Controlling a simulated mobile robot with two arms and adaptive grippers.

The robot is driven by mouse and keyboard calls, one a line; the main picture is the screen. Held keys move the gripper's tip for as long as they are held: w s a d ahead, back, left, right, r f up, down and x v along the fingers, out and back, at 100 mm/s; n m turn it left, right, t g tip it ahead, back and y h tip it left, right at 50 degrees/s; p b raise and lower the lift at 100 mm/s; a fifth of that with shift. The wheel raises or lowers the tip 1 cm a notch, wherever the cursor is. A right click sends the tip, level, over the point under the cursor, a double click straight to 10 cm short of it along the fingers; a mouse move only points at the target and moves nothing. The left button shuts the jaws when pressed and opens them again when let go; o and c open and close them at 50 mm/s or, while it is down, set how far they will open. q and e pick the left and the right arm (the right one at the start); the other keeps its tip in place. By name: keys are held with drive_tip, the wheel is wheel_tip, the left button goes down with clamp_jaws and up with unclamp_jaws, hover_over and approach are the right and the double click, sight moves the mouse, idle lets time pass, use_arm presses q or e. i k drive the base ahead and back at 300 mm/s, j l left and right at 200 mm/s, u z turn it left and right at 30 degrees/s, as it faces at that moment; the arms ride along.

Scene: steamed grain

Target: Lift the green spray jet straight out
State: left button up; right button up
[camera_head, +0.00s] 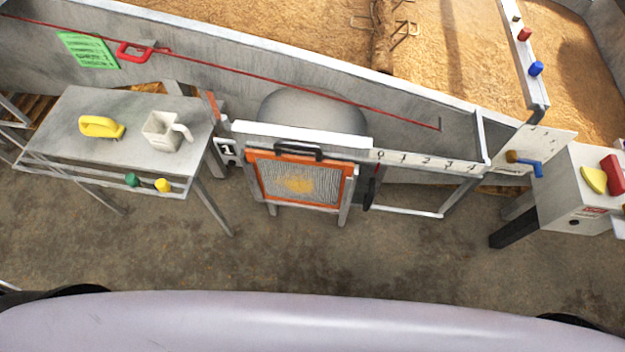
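A small green piece (131,180), which looks like the green spray jet, sits at the front rail of the grey side table (75,110) on the left. It appears upright in the rail; how deep it is seated cannot be told at this size. A similar yellow piece (163,185) sits just right of it, a short gap apart. Neither of my grippers is in view, and nothing is touching the green piece.
On the table are a yellow-handled tool (101,127) and a white jug (166,131). An orange-framed screen (299,180) stands at the centre, and a grey control box (575,205) at right. The floor (260,255) in front is clear.

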sight(132, 181)
drive_tip(key=u, duration=1.6)
